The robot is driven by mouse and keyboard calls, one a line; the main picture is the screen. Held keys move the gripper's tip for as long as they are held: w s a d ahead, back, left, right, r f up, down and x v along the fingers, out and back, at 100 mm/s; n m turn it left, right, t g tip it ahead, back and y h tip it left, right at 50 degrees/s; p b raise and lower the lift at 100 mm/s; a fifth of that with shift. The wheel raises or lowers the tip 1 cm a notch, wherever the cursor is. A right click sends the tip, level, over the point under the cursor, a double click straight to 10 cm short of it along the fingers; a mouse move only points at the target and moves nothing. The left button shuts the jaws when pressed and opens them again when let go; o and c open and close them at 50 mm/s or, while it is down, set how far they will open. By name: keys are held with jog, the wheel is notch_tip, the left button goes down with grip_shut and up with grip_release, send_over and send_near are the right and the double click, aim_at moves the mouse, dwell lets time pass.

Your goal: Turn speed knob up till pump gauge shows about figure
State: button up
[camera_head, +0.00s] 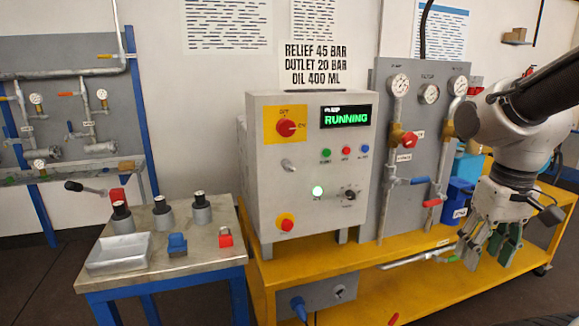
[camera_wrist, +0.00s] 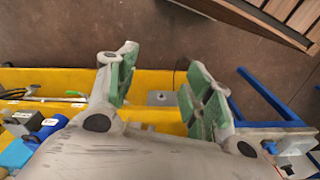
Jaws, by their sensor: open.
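The grey control box (camera_head: 310,165) faces the head camera, and its green display (camera_head: 346,117) reads RUNNING. Three round gauges stand on the grey panel to the right. The left one (camera_head: 399,85) seems labelled as the pump gauge; its needle is too small to read. My gripper (camera_head: 488,248) hangs pointing down, right of the box and well away from the knob. In the wrist view my gripper (camera_wrist: 163,90) is open, with nothing between its green-padded fingers.
A red-yellow rotary switch (camera_head: 286,127) and a red-yellow button (camera_head: 286,223) are on the box. Pipes and valves with red (camera_head: 432,203) and blue handles lie between box and gripper. A metal side table (camera_head: 180,255) holds a tray and weights. The yellow base (camera_head: 400,290) runs below.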

notch_tip(320, 180, up, 7)
jog(key=s+d+t, duration=0.1)
jog(key=s+t, duration=0.1)
jog(key=t, duration=0.1)
jog(key=shift+m+t, duration=0.3)
jog(key=shift+t, duration=0.1)
